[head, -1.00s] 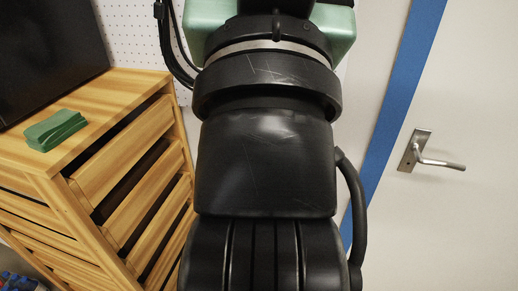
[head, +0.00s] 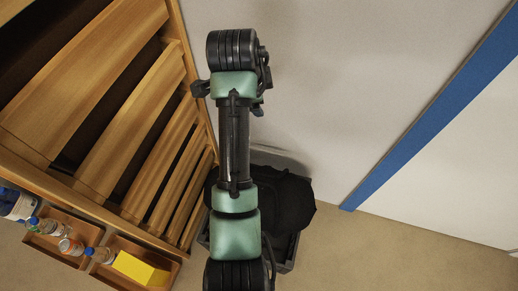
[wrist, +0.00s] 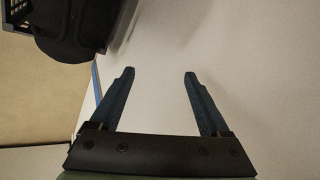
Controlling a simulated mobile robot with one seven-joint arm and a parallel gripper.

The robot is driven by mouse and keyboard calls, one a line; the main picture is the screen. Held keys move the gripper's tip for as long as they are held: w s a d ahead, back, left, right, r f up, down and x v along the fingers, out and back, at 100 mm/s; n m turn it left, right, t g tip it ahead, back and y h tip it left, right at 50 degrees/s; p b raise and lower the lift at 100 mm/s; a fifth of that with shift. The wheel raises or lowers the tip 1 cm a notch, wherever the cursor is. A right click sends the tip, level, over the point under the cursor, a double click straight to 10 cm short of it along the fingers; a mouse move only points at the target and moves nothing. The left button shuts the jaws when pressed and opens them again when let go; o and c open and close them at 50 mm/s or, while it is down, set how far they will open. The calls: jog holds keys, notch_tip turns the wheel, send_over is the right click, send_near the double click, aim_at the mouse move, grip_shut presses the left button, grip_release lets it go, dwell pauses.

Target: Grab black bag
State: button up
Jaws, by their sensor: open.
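The black bag (head: 290,203) lies in or over a dark grey bin (head: 286,262) on the floor, beside the wooden drawer unit and against the wall. My arm hides part of both in the head view. In the wrist view the bag (wrist: 72,32) is at the upper left, and a piece of the bin's edge (wrist: 17,14) shows next to it. My gripper (wrist: 160,76) is open and empty, its two blue fingers apart in front of the pale wall. The bag is to the left of the fingers and not touching them.
The wooden drawer unit (head: 112,105) stands close on the left. Small trays at its foot hold bottles (head: 46,227) and a yellow box (head: 140,268). The pale wall (head: 330,75) with a blue strip (head: 430,110) is behind and right. The floor (head: 400,255) at right is clear.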

aim_at(259, 177)
jog(key=s+f+m+g+b, duration=0.1)
jog(key=s+f+g, duration=0.1)
jog(key=f, duration=0.4)
jog(key=s+f+m+g+b, duration=0.1)
jog(key=s+f+m+g, duration=0.1)
jog(key=f, duration=0.4)
jog(key=s+f+m+g+b, duration=0.1)
jog(key=s+f+b, duration=0.1)
jog(key=s+f, duration=0.2)
jog(key=shift+s+f+g, duration=0.15)
jog(key=shift+f+g, duration=0.05)
jog(key=shift+f, duration=0.3)
jog(key=shift+s+f+g, duration=0.15)
jog(key=shift+f+g, duration=0.05)
jog(key=shift+f, duration=0.25)
jog(key=f+b, duration=0.1)
jog(key=f, duration=0.1)
jog(key=f+b, duration=0.2)
jog(key=f, duration=0.1)
jog(key=shift+s+d+f, duration=0.3)
jog(key=shift+s+d, duration=0.05)
jog(key=shift+r, duration=0.1)
grip_shut()
jog(key=shift+r, duration=0.1)
